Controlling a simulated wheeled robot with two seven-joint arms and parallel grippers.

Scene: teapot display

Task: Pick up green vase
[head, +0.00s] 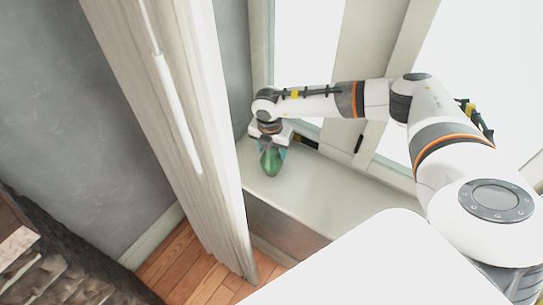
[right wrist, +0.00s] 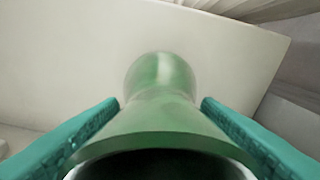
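The green vase (head: 271,162) stands upright on the pale window sill in the head view, near the sill's left end. My right gripper (head: 270,146) is directly above it, with its fingers down around the vase's top. In the right wrist view the green vase (right wrist: 160,112) is seen from above, with its dark mouth at the bottom edge. The teal fingers of my right gripper (right wrist: 160,104) flank its flared neck, very close to it. They look open, though contact at the rim is hard to judge. My left gripper is not in view.
The pale window sill (head: 325,200) is bare right of the vase. A white curtain-like panel (head: 170,110) stands close on the left. Window frames (head: 355,60) rise behind the sill. Wooden floor (head: 185,265) and a stone surface (head: 60,280) lie at lower left.

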